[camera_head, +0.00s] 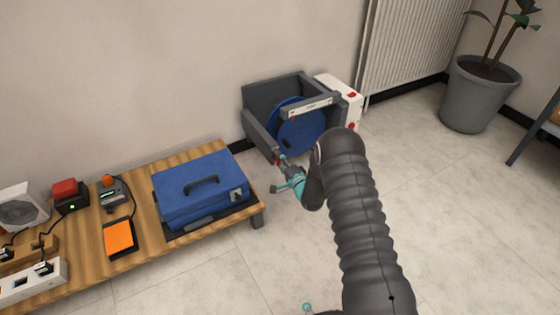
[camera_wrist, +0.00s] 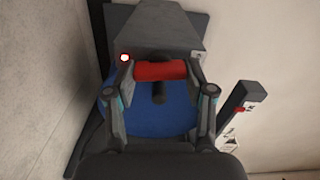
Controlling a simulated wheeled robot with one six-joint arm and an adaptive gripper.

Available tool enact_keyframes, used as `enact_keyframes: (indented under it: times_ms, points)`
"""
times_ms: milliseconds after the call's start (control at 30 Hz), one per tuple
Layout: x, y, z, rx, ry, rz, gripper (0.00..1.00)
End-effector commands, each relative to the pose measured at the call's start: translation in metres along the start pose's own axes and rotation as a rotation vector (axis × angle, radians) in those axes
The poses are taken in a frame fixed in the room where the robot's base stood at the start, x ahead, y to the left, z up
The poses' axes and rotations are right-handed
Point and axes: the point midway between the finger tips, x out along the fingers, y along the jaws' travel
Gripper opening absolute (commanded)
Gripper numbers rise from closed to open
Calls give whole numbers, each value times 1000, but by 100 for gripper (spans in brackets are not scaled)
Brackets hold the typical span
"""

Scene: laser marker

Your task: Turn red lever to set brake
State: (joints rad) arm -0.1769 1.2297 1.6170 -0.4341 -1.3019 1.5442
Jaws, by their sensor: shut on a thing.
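The red lever (camera_wrist: 160,71) is a short red bar in the wrist view. It lies crosswise between the two fingers of my gripper (camera_wrist: 160,78), which is shut on it. In the head view my gripper (camera_head: 284,170) is at the front left of the grey frame (camera_head: 262,136) that carries a large blue disc (camera_head: 301,126). The lever is mostly hidden there by the gripper. In the wrist view the blue disc (camera_wrist: 160,122) lies behind the fingers, with a dark knob (camera_wrist: 159,94) just below the lever.
A white box with red parts (camera_head: 342,97) stands on the frame's right side. A low wooden table (camera_head: 140,192) at left holds a blue case (camera_head: 200,187) and several small devices. A plant pot (camera_head: 479,95) stands at right. The tiled floor in front is mostly clear.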

Motion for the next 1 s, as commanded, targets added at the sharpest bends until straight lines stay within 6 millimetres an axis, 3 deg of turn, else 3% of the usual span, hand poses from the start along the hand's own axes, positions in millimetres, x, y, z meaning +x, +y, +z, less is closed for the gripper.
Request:
enact_keyframes:
  times_ms: [300,867,900,1000]
  points:
    - [1,0,0,133,0,-1,19]
    - [1,0,0,165,0,-1,19]
    - [1,0,0,165,0,-1,56]
    - [1,0,0,165,0,-1,79]
